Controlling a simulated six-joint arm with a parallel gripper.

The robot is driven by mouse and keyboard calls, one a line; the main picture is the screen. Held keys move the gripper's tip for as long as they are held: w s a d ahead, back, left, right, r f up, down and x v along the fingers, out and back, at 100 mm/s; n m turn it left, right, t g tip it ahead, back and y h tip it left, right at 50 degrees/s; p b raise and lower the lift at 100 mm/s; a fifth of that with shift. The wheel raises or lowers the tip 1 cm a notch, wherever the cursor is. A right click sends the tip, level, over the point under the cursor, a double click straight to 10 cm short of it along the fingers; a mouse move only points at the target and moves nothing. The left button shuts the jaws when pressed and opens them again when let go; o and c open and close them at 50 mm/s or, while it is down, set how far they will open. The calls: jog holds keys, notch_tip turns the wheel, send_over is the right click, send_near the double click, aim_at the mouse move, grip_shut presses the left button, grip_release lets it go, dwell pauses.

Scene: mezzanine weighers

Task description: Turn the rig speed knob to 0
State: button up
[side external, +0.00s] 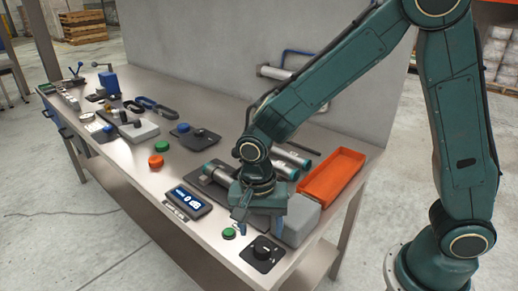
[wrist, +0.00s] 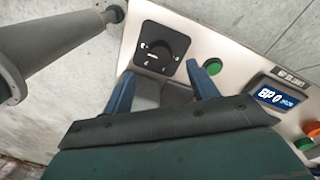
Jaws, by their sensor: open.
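A black knob (side external: 264,249) on a square black plate sits near the front right corner of the bench. In the wrist view the knob (wrist: 160,48) is ahead of the fingertips, with pale marks around it; its exact setting is too small to read. A blue-lit display (side external: 187,202) stands to its left in the side view; it also shows in the wrist view (wrist: 277,97), its digits only partly legible. My gripper (side external: 256,221) is above the bench beside the knob, apart from it. In the wrist view its blue fingers (wrist: 162,78) are spread and empty.
A green button (side external: 228,233) is close to the knob plate. A grey block (side external: 300,223) and an orange tray (side external: 333,174) lie behind my gripper, near metal cylinders (side external: 285,168). Red (side external: 156,160) and green (side external: 162,146) buttons and another black knob plate (side external: 200,139) are farther left.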

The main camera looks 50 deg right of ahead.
aim_at(262, 247)
jog(key=shift+s+d+f, duration=0.1)
jog(key=shift+s+f, duration=0.05)
jog(key=shift+f, duration=2.95)
jog(key=c, duration=1)
